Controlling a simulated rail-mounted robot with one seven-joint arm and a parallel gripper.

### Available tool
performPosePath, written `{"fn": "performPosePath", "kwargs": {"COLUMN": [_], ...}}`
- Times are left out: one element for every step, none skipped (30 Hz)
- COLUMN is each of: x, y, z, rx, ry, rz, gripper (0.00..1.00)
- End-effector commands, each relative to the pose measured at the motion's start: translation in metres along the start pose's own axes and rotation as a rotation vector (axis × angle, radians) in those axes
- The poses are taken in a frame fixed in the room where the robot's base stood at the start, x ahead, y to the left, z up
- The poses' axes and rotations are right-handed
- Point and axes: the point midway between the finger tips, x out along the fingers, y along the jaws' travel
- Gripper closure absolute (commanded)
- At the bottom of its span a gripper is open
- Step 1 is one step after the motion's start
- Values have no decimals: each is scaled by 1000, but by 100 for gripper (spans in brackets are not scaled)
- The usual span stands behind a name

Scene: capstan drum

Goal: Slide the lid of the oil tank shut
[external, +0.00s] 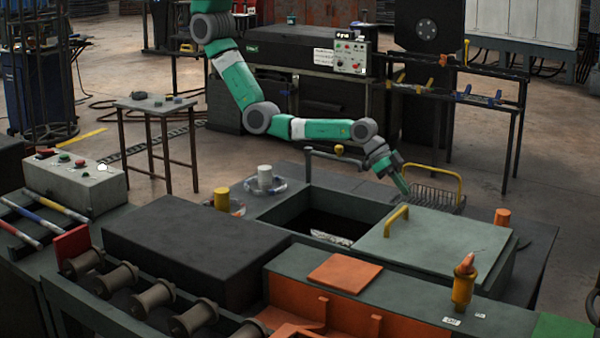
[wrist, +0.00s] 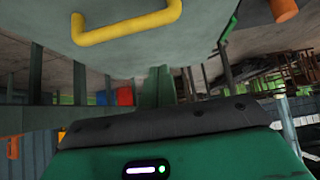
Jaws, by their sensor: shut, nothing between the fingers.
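The oil tank has a dark open hatch (external: 322,224) in its top. Its lid (external: 440,240) is a flat grey-green plate to the right of the hatch, leaving the opening uncovered. A yellow bar handle (external: 397,218) stands on the lid's left edge. The lid (wrist: 205,22) and handle (wrist: 125,27) also fill the upper part of the wrist view. My gripper (external: 405,189) is shut and empty, pointing down just beyond the handle, near the lid's far left corner. In the wrist view its green fingers (wrist: 158,88) are together, apart from the handle in the picture. Exact depth is unclear.
A wire basket (external: 425,198) with a yellow handle lies behind the lid. A grey pipe with a yellow knob (external: 339,150) rises behind the hatch. An orange cylinder (external: 502,217) stands beside the lid's right end. Yellow and white cylinders sit left of the hatch.

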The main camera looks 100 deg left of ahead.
Motion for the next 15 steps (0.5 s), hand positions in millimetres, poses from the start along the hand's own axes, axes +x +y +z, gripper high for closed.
{"fn": "performPosePath", "kwargs": {"x": [16,22,30,35,41,47,52,57,63,67,72,78,78,72,68], "y": [0,0,0,-1,-1,-1,0,0,0,0,0,-1,0,0,0], "z": [4,4,4,4,4,3,4,3,4,3,3,3,4,6,10], "rx": [-2,-2,-2,-2,-2,-2,-2,-2,-2,-2,-2,-1,-1,0,0], "ry": [0,0,0,1,0,1,0,1,1,1,1,1,0,1,1], "rz": [1,1,1,0,0,0,0,1,0,0,0,0,0,-1,-1], "gripper": [100,100,100,100,100,100,100,100,100,100,100,100,100,100,100]}}
